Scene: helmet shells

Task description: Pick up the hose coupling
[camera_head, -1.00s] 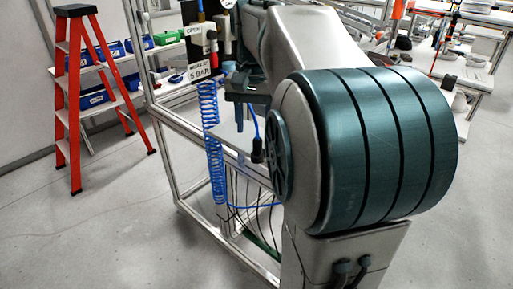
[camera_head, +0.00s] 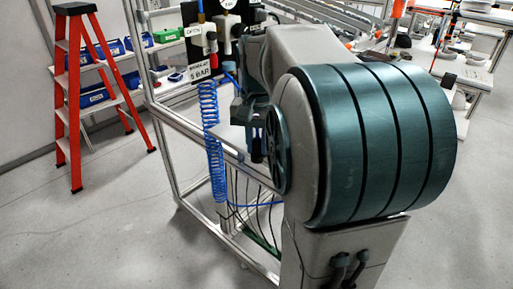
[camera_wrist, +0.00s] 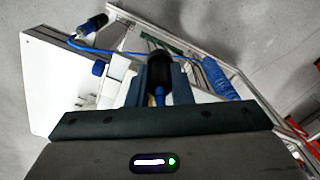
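The hose coupling, a dark cylinder with blue at its near end, shows in the wrist view (camera_wrist: 158,72). My gripper (camera_wrist: 159,82) has its two dark fingers on either side of it, with the coupling reaching slightly past the fingertips. The gaps are too small to tell whether the fingers press on it. In the head view my gripper (camera_head: 256,145) points down beside the frame, partly hidden by my own arm. Blue shows close to the fingers there, but the coupling itself is not clear.
A coiled blue hose (camera_head: 209,125) hangs left of my gripper on a metal frame (camera_head: 172,118). Another dark and blue fitting (camera_wrist: 91,27) lies upper left in the wrist view. A red ladder (camera_head: 75,95) stands far left.

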